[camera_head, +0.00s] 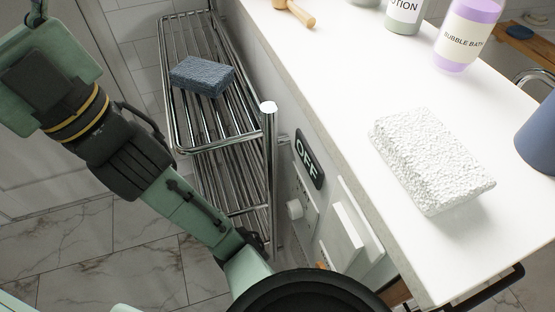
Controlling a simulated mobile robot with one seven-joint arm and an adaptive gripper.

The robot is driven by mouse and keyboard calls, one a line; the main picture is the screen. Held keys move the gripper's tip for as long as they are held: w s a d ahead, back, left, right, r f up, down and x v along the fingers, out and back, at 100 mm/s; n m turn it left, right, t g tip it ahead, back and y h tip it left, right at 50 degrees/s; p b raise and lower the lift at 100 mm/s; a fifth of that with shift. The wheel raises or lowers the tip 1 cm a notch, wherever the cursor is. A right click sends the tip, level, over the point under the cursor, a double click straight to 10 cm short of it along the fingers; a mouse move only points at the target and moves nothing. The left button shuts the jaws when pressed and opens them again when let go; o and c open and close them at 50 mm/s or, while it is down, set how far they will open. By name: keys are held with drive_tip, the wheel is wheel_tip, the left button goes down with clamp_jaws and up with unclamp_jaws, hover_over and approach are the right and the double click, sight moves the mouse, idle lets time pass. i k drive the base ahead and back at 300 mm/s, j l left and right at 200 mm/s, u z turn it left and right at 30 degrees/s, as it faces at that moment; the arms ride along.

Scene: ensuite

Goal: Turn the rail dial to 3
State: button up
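My green and black arm crosses the left side and the lower middle. I cannot make out my gripper's fingers in this view, and no part of my arm is seen touching the knob.
A blue sponge (202,75) lies on the rack. The white counter (330,90) holds a white textured block (430,160), a bubble bath bottle (466,35), a lotion bottle (404,14) and a blue cup (540,140). A white switch plate (343,240) is right of the knob.

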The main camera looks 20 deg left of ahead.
sight(295, 210)
drive_tip(key=k+l+u, duration=0.2)
drive_tip(key=u, duration=0.2)
drive_tip(key=k+l+u, duration=0.15)
drive_tip(key=u, duration=0.25)
drive_tip(key=k+u, duration=0.35)
